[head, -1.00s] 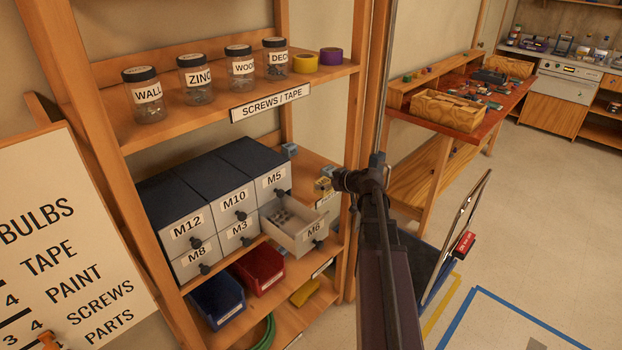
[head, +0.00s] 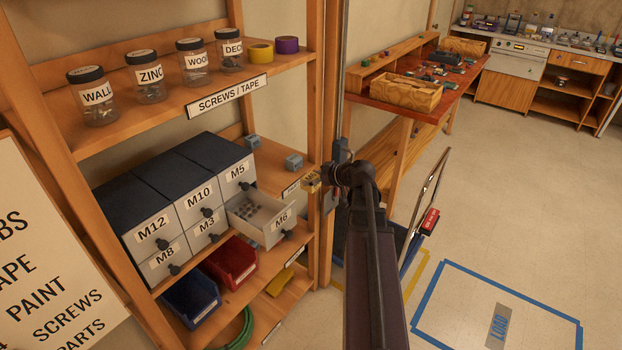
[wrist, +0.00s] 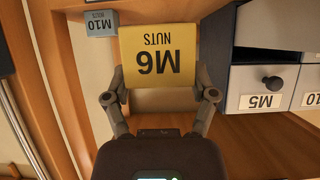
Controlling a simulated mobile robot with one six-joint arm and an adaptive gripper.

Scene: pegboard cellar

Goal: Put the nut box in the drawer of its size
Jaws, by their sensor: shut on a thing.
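My gripper (wrist: 160,92) is shut on the yellow nut box (wrist: 160,45), whose face reads "M6 NUTS" upside down in the wrist view. In the head view the nut box (head: 311,181) is small and partly hidden by my arm, right of the drawer cabinet. The M6 drawer (head: 281,226) is pulled out at the lower right of the cabinet, with several small grey pieces visible inside. The box is apart from this drawer. The M5 drawer (head: 238,172) above it is shut, as are M12, M10, M8 and M3.
A blue M10 box (wrist: 101,23) stands on the shelf close to the held box. A wooden post (head: 327,130) rises beside my arm. A red bin (head: 231,262) and a blue bin (head: 190,299) sit below the drawers. Open floor lies to the right.

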